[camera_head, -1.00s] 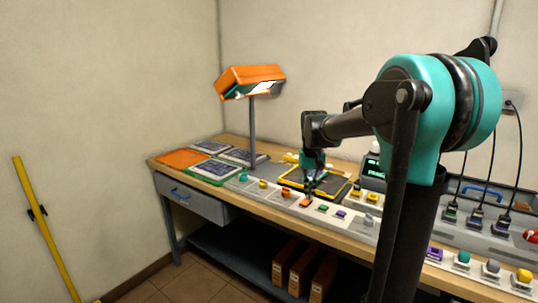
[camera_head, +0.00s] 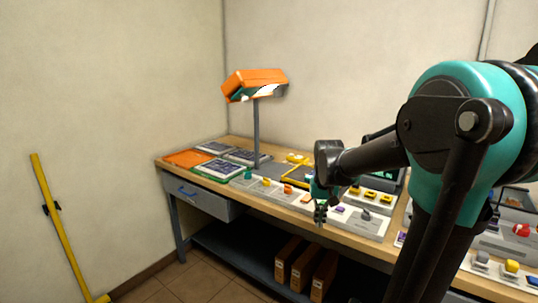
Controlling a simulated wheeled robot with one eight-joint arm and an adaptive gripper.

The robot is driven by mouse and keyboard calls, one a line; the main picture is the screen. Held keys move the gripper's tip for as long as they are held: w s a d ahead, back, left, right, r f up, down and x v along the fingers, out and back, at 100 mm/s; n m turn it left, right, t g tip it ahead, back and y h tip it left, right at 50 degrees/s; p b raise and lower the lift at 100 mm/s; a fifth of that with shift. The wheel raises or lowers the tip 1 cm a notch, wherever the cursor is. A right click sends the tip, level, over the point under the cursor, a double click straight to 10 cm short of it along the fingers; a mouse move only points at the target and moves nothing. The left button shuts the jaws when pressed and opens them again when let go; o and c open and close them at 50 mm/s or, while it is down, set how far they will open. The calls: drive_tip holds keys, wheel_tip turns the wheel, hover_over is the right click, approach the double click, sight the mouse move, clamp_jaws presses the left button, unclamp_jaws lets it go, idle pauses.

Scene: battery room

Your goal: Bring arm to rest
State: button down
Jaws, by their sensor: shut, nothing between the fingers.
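My gripper (camera_head: 320,214) hangs at the end of my teal and black arm, just in front of the workbench's front edge, pointing down. It looks narrow, with its fingers together and nothing held. Behind it on the bench (camera_head: 376,243) lies a long pale strip (camera_head: 371,228) with several small coloured pieces. My arm crosses the right side of the view and hides part of the bench and the devices there.
An orange lamp (camera_head: 254,79) stands on a grey post at the bench's back. Dark panels (camera_head: 217,168) and an orange mat (camera_head: 187,158) lie at the left end. Brown binders (camera_head: 301,268) stand on the lower shelf. A yellow pole (camera_head: 62,220) leans at left; the floor between is clear.

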drive_tip(key=s+d+f+t, duration=0.2)
drive_tip(key=s+f+t, duration=0.1)
drive_tip(key=s+f, duration=0.9)
drive_tip(key=s, duration=0.4)
drive_tip(key=shift+d+n, duration=0.25)
drive_tip(key=shift+n, duration=0.15)
